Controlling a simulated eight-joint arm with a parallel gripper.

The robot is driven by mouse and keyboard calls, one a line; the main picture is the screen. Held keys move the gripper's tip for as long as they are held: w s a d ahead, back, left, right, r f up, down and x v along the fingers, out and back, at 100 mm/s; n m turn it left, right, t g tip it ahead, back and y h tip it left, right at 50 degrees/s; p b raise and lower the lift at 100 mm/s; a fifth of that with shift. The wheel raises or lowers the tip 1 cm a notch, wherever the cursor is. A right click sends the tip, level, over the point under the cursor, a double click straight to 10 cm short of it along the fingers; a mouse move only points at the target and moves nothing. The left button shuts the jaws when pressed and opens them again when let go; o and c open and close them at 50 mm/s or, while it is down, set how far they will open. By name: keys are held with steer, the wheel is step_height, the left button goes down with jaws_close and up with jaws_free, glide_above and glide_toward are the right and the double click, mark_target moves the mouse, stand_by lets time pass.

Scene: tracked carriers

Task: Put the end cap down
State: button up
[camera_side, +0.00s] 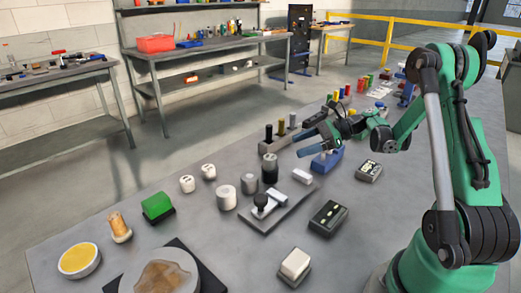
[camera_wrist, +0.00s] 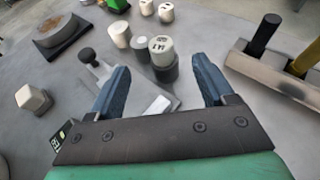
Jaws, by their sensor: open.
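My gripper (camera_side: 303,143) is open, its two blue fingers apart with nothing between the tips in the side view. In the wrist view my gripper (camera_wrist: 160,64) frames the fixture area from above. A light round piece with dark marks (camera_wrist: 160,46) shows beyond the fingertips, by a dark cylinder (camera_wrist: 168,70); I cannot tell whether it rests on it. The dark cylinder also stands in the side view (camera_side: 270,169). Two small white marked cylinders (camera_side: 187,184) (camera_side: 208,171) stand farther left. I cannot tell for certain which piece is the end cap.
A grey plate (camera_side: 284,212) carries a black knob and a metal block. Grey cylinders (camera_side: 226,197) (camera_side: 249,183) stand beside it. Dark boxes (camera_side: 328,217) (camera_side: 369,171) and a white block (camera_side: 295,264) are nearer my base.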

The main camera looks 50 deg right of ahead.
steer(key=s+a+r+n+h, duration=0.2)
steer(key=a+n, duration=0.3)
steer(key=n, duration=0.4)
steer(key=s+a+r+n+g+h, duration=0.1)
steer(key=a+n+h, duration=0.3)
steer(key=n, duration=0.5)
steer(key=s+a+r+n+g+h, duration=0.1)
steer(key=s+a+r+n+h, duration=0.2)
steer(key=a+n, duration=0.5)
steer(key=shift+s+n+h, duration=0.3)
steer(key=shift+s+n, duration=0.05)
steer(key=shift+n, duration=0.15)
steer(key=shift+f, duration=0.1)
